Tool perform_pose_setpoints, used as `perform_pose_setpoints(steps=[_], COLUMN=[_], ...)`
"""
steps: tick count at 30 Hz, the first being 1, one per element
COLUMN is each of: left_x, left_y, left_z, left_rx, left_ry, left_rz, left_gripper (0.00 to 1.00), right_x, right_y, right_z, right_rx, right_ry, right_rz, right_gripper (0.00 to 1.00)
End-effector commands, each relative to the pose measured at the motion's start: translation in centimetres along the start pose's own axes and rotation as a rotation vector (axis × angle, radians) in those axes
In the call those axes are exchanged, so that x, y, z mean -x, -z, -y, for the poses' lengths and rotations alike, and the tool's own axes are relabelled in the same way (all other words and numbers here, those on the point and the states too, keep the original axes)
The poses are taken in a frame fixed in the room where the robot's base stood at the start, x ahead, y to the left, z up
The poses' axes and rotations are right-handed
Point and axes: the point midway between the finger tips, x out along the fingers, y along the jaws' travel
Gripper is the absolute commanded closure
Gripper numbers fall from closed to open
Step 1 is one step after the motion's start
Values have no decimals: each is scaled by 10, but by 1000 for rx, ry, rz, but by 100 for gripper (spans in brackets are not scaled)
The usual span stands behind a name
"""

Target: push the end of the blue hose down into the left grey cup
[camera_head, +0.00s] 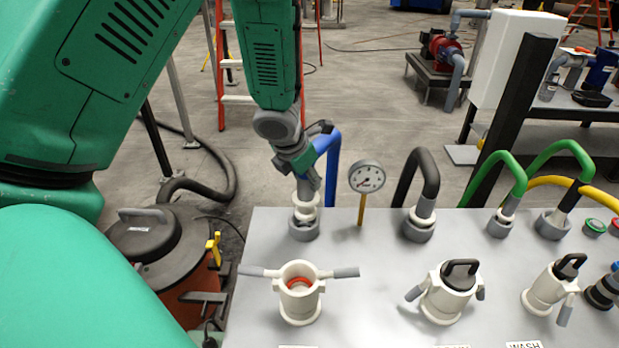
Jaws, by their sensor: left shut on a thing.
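The blue hose (333,165) rises behind the panel and bends over towards my left gripper (308,184). My left gripper points down from above and is shut on the hose near its end. A cream-coloured end piece (305,212) shows below the fingers. It is upright over the left grey cup (304,232), at the panel's back left. Its lower edge meets the cup's mouth in the picture; I cannot tell how deep it sits. The fingers hide part of the hose end. My right gripper is not in view.
A gauge (367,177) on a yellow stem stands just right of the cup. A cream valve (300,290) with side handles stands in front. Black (424,175) and green (502,165) hoses stand in cups further right. The grey panel top (375,250) between them is clear.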

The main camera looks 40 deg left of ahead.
Motion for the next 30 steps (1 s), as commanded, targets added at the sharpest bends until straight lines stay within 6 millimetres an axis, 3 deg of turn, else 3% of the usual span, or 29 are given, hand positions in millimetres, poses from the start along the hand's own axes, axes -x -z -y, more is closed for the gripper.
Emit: perform_pose_setpoints(steps=[13, 30], left_x=[2, -12], left_y=[-1, 5], left_z=[0, -1], left_rx=[1, 2], left_ry=[4, 5], left_rz=[2, 2], left_gripper=[100, 100], right_x=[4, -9], right_y=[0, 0], right_z=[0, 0], right_rx=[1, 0], right_ry=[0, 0], right_rz=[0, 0], right_gripper=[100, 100])
